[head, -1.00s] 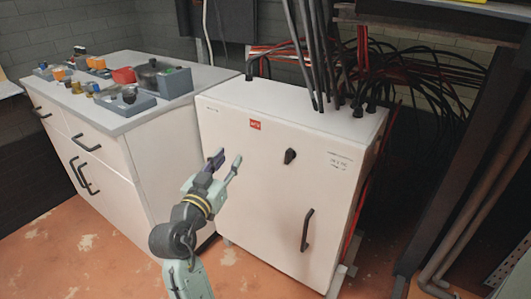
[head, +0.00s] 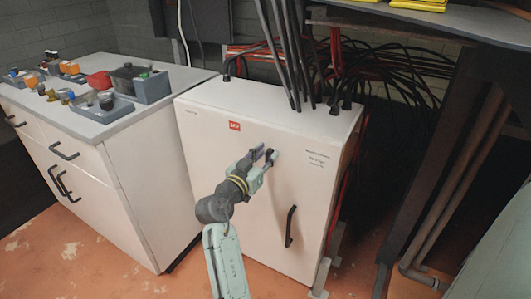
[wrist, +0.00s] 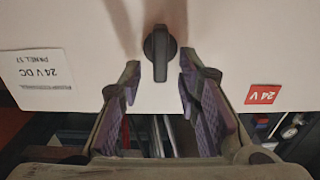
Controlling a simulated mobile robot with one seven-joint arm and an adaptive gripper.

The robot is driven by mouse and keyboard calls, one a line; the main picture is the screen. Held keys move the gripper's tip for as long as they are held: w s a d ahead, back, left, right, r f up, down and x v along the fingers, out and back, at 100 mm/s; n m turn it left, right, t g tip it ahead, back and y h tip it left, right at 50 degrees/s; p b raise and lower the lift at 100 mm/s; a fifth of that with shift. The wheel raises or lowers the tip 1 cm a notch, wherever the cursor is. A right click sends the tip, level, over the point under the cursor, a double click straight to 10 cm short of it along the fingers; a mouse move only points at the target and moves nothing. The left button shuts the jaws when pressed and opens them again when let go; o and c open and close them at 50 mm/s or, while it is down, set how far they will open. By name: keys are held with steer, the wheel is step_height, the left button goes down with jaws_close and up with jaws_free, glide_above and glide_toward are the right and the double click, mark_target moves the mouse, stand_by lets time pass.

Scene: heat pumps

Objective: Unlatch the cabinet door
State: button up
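The white cabinet (head: 250,215) stands in the middle of the head view, its door facing me. A black latch knob (wrist: 160,53) is on the door and shows upright in the wrist view. In the head view it is mostly covered by my gripper (head: 264,158). In the wrist view my gripper (wrist: 158,85) is open, its two purple-padded fingers to either side of the knob, with gaps between fingers and knob. The tips are just short of or level with the knob; exact depth I cannot tell. A black door handle (head: 290,227) sits lower right on the door.
Thick black cables (head: 285,60) rise from the cabinet top. A white drawer unit (head: 125,180) with small devices on its top stands to the left. A dark frame and pipes (head: 455,190) stand at the right. Orange floor (head: 80,250) is open in front.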

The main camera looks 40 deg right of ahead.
steer(key=shift+d, duration=0.1)
steer(key=shift+c, duration=0.3)
jaws_close()
